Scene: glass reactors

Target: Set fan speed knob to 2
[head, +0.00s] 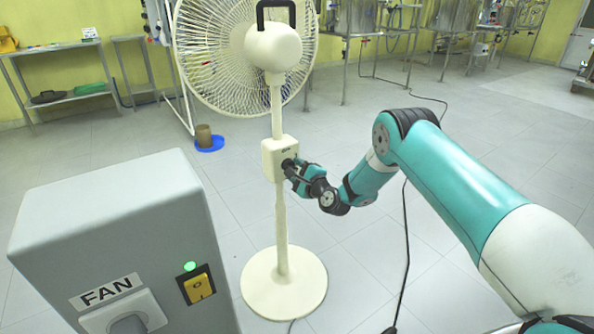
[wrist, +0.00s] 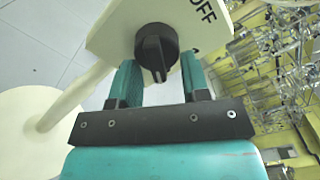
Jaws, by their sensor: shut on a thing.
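The fan speed knob (wrist: 157,48) is black and round with a raised grip bar. It sits on the cream control box (head: 275,157) on the stand of the white fan (head: 243,50). My gripper (head: 291,164) is at the box's right side in the head view. In the wrist view my gripper's teal fingers (wrist: 160,80) lie on either side of the knob, shut on it. The word OFF (wrist: 204,12) is printed to the knob's upper right. Other speed marks are not visible, so I cannot tell the setting.
A grey box (head: 115,235) labelled FAN stands at the front left, with a yellow switch (head: 199,288) and a lit green lamp (head: 189,266). The round fan base (head: 284,285) is on the tiled floor. A black cable (head: 405,260) runs across the floor at right.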

